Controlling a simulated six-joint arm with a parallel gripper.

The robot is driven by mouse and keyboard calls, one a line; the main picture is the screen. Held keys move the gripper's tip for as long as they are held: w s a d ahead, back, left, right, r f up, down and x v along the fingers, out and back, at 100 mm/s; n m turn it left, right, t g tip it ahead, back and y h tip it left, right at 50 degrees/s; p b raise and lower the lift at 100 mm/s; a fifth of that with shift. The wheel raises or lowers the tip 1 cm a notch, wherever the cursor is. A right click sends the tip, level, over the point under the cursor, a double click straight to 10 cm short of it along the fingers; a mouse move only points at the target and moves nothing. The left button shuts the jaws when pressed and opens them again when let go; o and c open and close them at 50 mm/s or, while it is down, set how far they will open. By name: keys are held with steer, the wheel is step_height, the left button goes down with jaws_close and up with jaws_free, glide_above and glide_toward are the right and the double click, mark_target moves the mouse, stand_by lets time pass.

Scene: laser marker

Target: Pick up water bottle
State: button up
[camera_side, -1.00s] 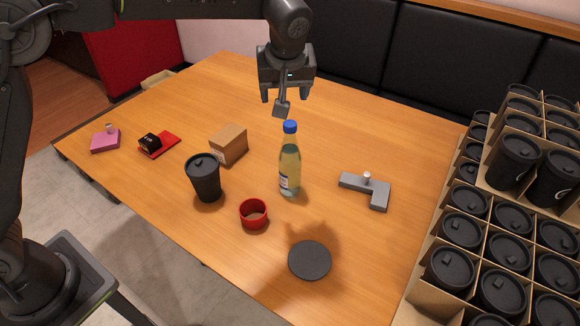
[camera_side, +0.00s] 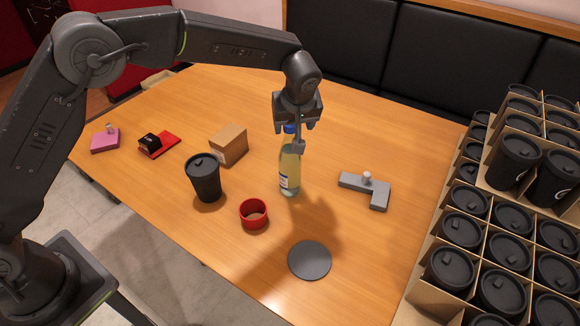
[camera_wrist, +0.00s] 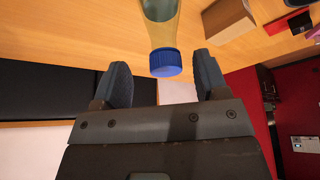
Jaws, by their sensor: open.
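The water bottle (camera_side: 289,168) stands upright on the wooden table, with pale yellow-green contents and a blue cap. My gripper (camera_side: 290,138) is open at the top of the bottle, pointing down, and partly hides the cap in the side view. In the wrist view the blue cap (camera_wrist: 165,62) shows just beyond and between the two dark fingertips of my gripper (camera_wrist: 162,75). The fingers have a gap on both sides of the cap in that view. The lower bottle is outside the wrist view.
A black cup (camera_side: 204,178), a red ring-shaped cup (camera_side: 253,214) and a cardboard box (camera_side: 229,145) stand left of the bottle. A grey L-shaped fixture (camera_side: 366,188) lies right, a dark disc (camera_side: 309,260) in front. Crates of black cups (camera_side: 500,235) fill the right side.

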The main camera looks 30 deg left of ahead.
mark_target(290, 160)
steer(key=x, duration=0.4)
steer(key=shift+a+f, duration=0.15)
steer(key=shift+a, duration=0.15)
steer(key=shift+c, duration=0.5)
jaws_close()
